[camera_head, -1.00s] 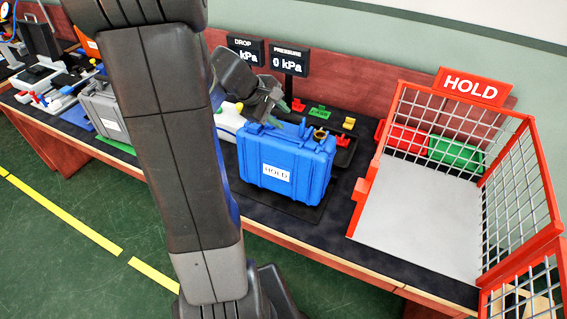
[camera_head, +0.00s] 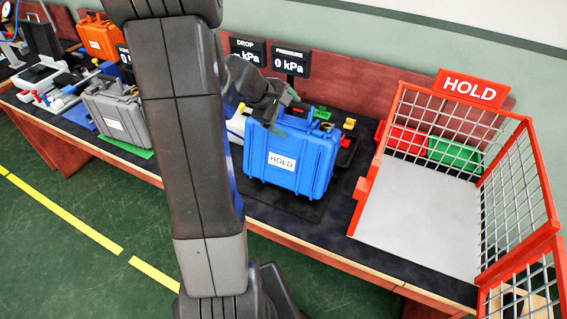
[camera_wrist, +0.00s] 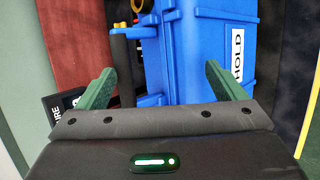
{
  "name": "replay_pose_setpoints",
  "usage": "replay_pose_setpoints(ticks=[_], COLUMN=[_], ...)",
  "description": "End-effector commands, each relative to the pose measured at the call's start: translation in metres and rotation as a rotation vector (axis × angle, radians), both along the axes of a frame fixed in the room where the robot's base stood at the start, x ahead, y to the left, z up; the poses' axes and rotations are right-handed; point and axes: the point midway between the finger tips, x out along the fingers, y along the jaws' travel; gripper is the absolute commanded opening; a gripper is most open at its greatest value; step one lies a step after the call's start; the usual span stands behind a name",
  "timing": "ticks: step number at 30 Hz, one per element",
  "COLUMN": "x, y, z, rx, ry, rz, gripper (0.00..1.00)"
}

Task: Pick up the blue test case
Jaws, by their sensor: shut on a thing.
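The blue test case (camera_head: 310,165) stands upright with a white HOLD label on its front. It is above a dark mat (camera_head: 280,204) on the bench, and its base looks slightly clear of the mat. My gripper (camera_head: 279,115) is at the top of the case, shut on it. In the wrist view, the blue case (camera_wrist: 205,50) lies between the two green fingers of my gripper (camera_wrist: 158,80). The exact contact at the handle is hidden.
A red mesh HOLD cage (camera_head: 412,225) with an empty grey floor stands to the right. Behind it are red (camera_head: 407,140) and green (camera_head: 455,153) bins. Two display signs (camera_head: 291,62) stand behind the case. A grey case (camera_head: 112,117) and an orange case (camera_head: 100,38) are left.

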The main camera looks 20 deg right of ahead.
Motion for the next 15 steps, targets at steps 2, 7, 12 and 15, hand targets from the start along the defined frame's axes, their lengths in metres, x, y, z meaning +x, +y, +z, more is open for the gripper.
replay_pose_setpoints(ticks=[2, 7, 12, 15], x=[-0.0234, -0.0233, -0.0223, -0.022], y=[0.0028, 0.0028, 0.0027, 0.0026], z=[-0.0331, -0.0335, -0.0323, -0.0296], rx=[0.039, 0.039, 0.038, 0.038], ry=[0.062, 0.061, 0.058, 0.056], rz=[-0.036, -0.035, -0.034, -0.034], gripper=[0.27, 0.13, 0.12, 0.12])
